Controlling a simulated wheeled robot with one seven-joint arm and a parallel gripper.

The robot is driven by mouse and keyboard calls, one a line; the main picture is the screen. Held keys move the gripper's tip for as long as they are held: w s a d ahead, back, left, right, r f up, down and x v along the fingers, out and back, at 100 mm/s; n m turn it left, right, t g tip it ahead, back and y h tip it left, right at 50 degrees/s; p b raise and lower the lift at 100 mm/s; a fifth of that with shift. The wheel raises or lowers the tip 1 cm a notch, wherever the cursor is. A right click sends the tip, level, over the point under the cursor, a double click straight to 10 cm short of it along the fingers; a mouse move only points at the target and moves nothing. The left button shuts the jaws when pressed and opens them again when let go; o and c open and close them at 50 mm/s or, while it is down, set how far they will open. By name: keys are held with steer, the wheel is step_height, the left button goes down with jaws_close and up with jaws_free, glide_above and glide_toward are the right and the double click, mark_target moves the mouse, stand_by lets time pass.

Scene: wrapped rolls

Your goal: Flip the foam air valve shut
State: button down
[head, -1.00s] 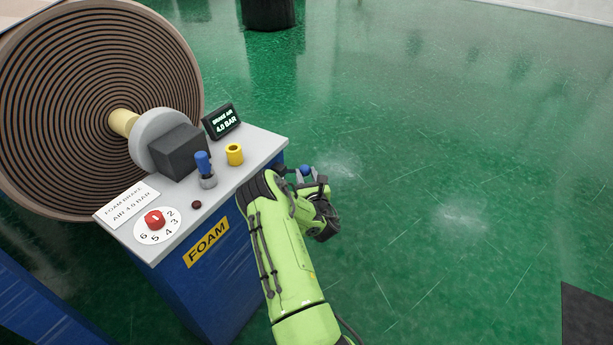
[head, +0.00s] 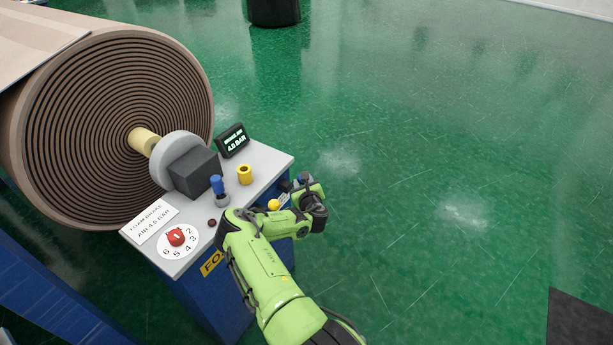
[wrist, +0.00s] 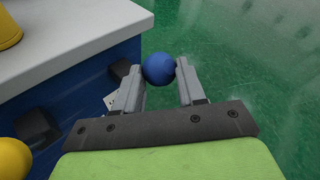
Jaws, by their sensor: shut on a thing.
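A blue ball knob (wrist: 159,69) sits between the fingertips of my gripper (wrist: 160,76) in the wrist view, and the jaws are shut on it. It is beside the blue side of the foam brake stand (head: 266,160), near a dark mount (wrist: 120,70). Any lever behind the knob is hidden. In the head view my gripper (head: 307,190) is at the stand's right side, and it mostly hides the knob. A yellow ball knob (head: 274,204) is just left of it; it also shows in the wrist view (wrist: 12,160), by a second dark mount (wrist: 38,128).
A large brown roll (head: 110,140) stands behind. Green floor to the right is open.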

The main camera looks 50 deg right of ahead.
steer(key=shift+w+r+p, duration=0.45)
steer(key=shift+w+r, duration=0.2)
steer(key=shift+r, duration=0.1)
steer(key=c, duration=1)
jaws_free()
steer(key=o, duration=0.3)
steer(key=shift+o, duration=0.2)
steer(key=shift+f, duration=0.25)
steer(key=shift+s+a, duration=0.1)
steer(key=shift+s, duration=0.05)
steer(key=b+v, duration=0.9)
steer(key=v, duration=0.6)
steer(key=shift+s+a+b, duration=0.2)
steer(key=shift+b, duration=0.15)
